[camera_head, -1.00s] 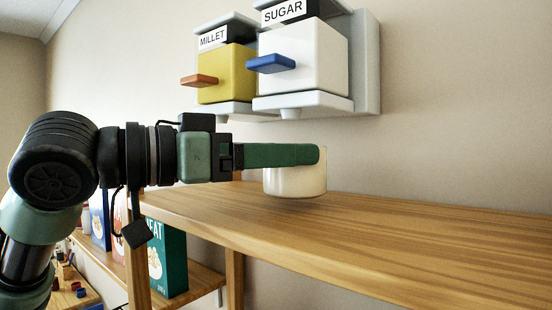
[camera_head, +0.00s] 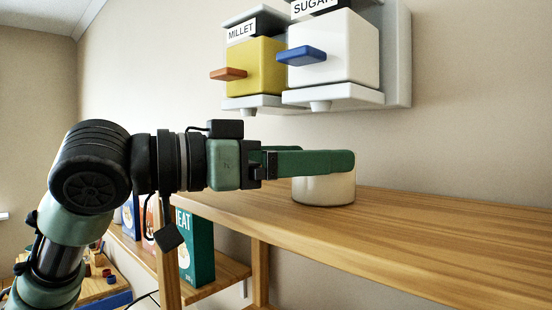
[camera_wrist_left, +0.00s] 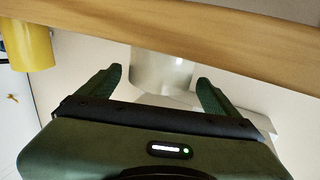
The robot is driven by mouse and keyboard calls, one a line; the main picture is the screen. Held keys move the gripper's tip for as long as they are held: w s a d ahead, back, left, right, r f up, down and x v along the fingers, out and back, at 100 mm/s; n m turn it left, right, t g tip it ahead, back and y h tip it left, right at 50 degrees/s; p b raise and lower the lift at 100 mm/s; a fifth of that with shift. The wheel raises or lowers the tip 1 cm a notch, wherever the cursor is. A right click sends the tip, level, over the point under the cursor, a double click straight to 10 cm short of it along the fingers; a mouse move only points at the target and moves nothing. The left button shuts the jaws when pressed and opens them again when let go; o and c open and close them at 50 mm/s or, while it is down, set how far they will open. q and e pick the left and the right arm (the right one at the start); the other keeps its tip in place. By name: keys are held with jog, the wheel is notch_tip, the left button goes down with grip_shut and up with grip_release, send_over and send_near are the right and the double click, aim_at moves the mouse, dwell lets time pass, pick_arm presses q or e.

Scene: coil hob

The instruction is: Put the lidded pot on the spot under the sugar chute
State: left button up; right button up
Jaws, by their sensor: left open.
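The pot (camera_head: 323,190) is a cream-white cylinder standing on the wooden shelf, below the sugar chute (camera_head: 320,106). Its upper part and any lid are hidden behind the fingers of my left gripper (camera_head: 318,162). In the left wrist view the pale pot (camera_wrist_left: 162,70) lies between the two green fingers of my left gripper (camera_wrist_left: 160,78), with a narrow gap on each side. My left gripper is open around it. The white sugar dispenser (camera_head: 335,52) with a blue lever (camera_head: 302,55) hangs on the wall above. My right gripper is not in view.
The yellow millet dispenser (camera_head: 256,68) with an orange lever hangs left of the sugar one. The wooden shelf (camera_head: 450,235) is clear to the right of the pot. Boxes, one green (camera_head: 196,248), stand on a lower shelf at left.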

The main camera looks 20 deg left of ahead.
pick_arm(q)
jog(key=b+v, duration=0.3)
jog(key=v, duration=0.9)
dwell(1.1)
